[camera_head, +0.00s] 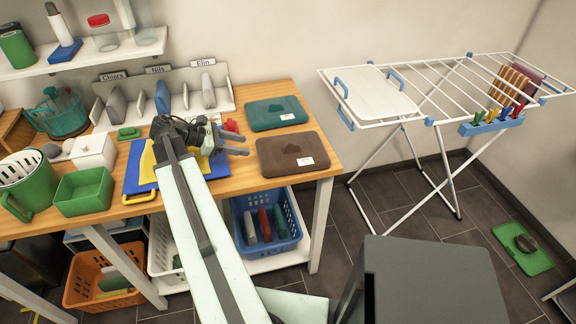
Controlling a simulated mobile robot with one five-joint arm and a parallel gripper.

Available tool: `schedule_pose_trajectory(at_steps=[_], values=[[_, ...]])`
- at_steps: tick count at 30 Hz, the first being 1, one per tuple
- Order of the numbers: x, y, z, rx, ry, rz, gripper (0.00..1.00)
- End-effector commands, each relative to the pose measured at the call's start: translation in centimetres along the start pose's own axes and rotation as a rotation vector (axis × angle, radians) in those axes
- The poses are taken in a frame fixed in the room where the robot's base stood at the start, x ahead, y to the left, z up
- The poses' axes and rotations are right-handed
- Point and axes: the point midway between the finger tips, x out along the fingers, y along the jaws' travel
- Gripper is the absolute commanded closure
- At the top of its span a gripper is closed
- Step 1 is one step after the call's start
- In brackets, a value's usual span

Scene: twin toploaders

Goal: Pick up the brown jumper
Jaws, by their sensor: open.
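The brown jumper (292,154) appears to be the flat, folded brown piece with a white tag, lying on the wooden table near its right front edge. A similar teal folded piece (276,113) with a tag lies just behind it. My gripper (246,144) is open and empty, just left of the brown piece, with its fingers pointing right towards it. It appears apart from the brown piece; its height over the table is hard to tell.
A red object (231,125) sits close behind my gripper. A labelled divider rack (160,92) stands at the back. A green bin (83,192) is on the left. A blue basket (266,222) is below. A drying rack (375,93) stands right, with floor between.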

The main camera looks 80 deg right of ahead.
Motion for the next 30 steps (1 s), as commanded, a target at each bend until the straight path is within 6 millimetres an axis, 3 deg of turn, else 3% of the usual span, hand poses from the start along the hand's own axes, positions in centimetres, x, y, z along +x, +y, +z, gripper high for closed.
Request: schedule_pose_trajectory(at_steps=[1, 4, 8, 22, 30], values=[[3.2, -0.1, 1.3, -0.017, -0.051, -0.042, 0.55], [6.2, -0.6, 4.1, -0.053, -0.117, -0.093, 0.55], [7.2, -0.8, 5.5, -0.072, -0.145, -0.116, 0.55], [10.4, -1.1, 5.7, -0.071, -0.144, -0.114, 0.55], [14.7, -1.5, 6.1, -0.071, -0.143, -0.114, 0.55]])
